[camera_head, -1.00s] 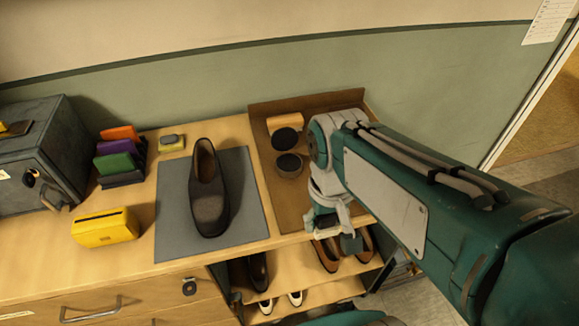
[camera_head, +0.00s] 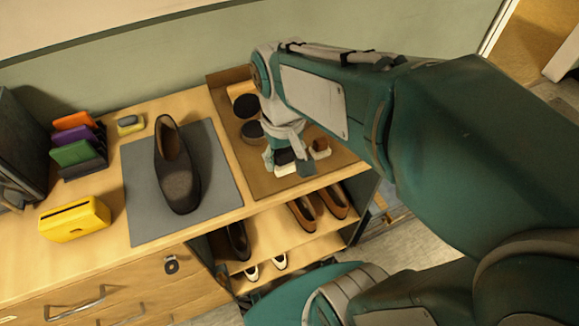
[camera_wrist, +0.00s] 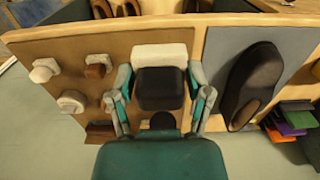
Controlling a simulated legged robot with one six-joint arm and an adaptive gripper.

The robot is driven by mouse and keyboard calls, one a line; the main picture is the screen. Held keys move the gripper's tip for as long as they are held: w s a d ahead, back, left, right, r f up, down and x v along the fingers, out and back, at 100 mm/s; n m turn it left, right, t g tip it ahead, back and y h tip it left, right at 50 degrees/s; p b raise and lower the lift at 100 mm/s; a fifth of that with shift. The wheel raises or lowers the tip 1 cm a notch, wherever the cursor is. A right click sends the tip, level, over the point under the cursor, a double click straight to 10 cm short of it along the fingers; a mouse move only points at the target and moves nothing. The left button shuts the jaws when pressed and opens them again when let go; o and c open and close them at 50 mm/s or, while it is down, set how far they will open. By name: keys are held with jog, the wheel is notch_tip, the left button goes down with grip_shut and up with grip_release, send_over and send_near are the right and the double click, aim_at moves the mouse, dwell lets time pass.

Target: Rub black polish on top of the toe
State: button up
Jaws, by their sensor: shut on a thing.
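A dark shoe (camera_head: 178,172) lies upright on a grey mat (camera_head: 222,182), its toe toward the front edge. It also shows in the wrist view (camera_wrist: 248,88). My gripper (camera_head: 283,152) is over the front part of the brown tray (camera_head: 262,184), right of the shoe and apart from it. In the wrist view my gripper (camera_wrist: 160,92) has a finger on each side of a black-and-white block (camera_wrist: 160,90), perhaps a brush, and is shut on it. Two dark round pieces (camera_head: 246,105) stand behind it on the tray, one partly hidden by my arm.
Several white-and-brown knobs (camera_wrist: 72,102) stand on the tray. Shoes (camera_head: 302,211) fill shelves below the front edge.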

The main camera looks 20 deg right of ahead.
jog(key=w, duration=1.1)
send_near(254, 129)
jog(key=shift+s+f, duration=0.1)
jog(key=shift+f, duration=3.1)
jog(key=shift+f, duration=0.55)
jog(key=shift+r, duration=3.55)
